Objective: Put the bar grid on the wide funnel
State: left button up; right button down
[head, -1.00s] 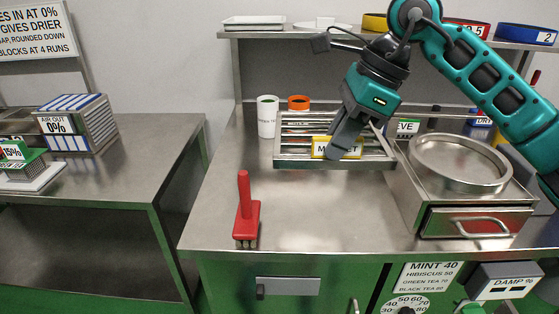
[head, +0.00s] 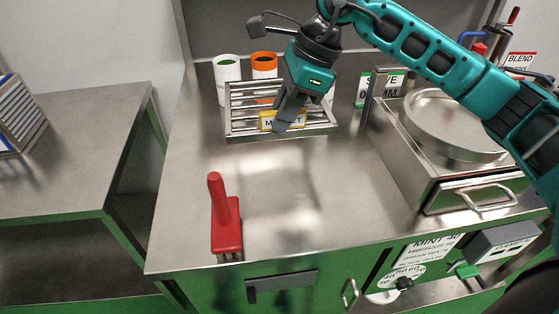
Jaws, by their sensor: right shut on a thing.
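The bar grid (head: 233,122) is a metal frame with several parallel bars and a yellow label on its near side. My right gripper (head: 288,122) is shut on it at the labelled near edge. The grid seems raised above the counter, with a dark reflection below it. A round, shallow metal pan (head: 435,152) sits on a steel box with a drawer at the right; I cannot tell whether this is the wide funnel. The grid is apart from it, to its left. My right arm hides part of the pan's back. My left gripper is not in view.
A white cup (head: 227,80) and an orange cup (head: 264,66) stand behind the grid. A red-handled brush (head: 226,232) stands near the counter's front left. A sieve label (head: 366,90) stands left of the steel box. The counter's middle (head: 330,195) is clear.

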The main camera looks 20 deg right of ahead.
aim_at(287, 137)
notch_tip(287, 137, down, 7)
jog(key=shift+f, duration=0.1)
jog(key=shift+w+f, duration=0.1)
jog(key=shift+f, duration=2.25)
jog(key=shift+b, duration=0.3)
jog(key=c, duration=1.1)
grip_release()
jog(key=shift+f, duration=0.1)
